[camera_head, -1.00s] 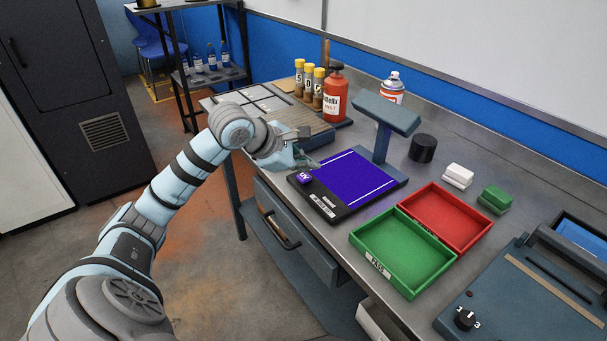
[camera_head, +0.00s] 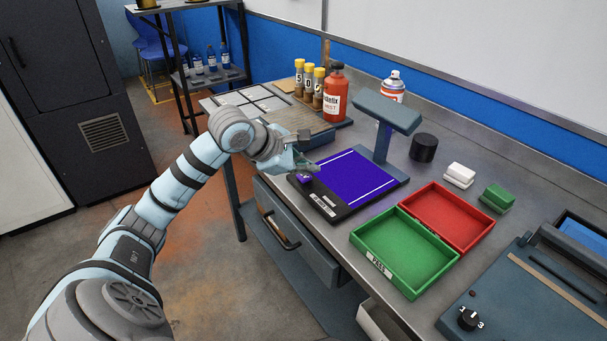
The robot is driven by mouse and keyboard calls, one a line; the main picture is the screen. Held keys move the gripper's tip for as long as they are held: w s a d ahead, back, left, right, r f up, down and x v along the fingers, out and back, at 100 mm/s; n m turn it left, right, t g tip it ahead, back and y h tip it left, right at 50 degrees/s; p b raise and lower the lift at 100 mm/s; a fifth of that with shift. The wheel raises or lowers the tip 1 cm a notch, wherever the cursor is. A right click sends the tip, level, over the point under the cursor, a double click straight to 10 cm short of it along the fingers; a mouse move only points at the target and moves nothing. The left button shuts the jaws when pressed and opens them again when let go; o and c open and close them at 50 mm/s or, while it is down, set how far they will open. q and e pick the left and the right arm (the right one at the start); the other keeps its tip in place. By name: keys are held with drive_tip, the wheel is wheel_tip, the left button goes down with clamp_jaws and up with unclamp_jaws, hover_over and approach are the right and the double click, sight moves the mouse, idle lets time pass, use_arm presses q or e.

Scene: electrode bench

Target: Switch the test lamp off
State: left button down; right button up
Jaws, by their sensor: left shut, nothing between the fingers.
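The test lamp stands on the bench with a grey-blue head (camera_head: 388,112) on a post above a black base (camera_head: 345,208). The panel (camera_head: 352,181) on its base shows bright violet-blue between white lines, as if lit. A small purple switch (camera_head: 303,178) sits at the base's left corner. My left gripper (camera_head: 311,169) is shut and empty, with its fingertips right over the switch and hiding part of it. I cannot tell whether they touch it. My right gripper is not in view.
A green tray (camera_head: 388,282) and a red tray (camera_head: 468,244) lie right of the lamp. Behind it stand a red bottle (camera_head: 335,98), a spray can (camera_head: 392,84), yellow-capped tubes (camera_head: 308,90) and a black cylinder (camera_head: 423,148). A device with a dial (camera_head: 468,319) is at lower right.

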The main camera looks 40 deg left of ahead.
sight(306, 178)
use_arm(q)
drive_tip(key=shift+f, duration=0.15)
drive_tip(key=shift+r+p, duration=0.5)
drive_tip(key=shift+r, duration=0.3)
wheel_tip(306, 178, up, 6)
drive_tip(key=p, duration=0.5)
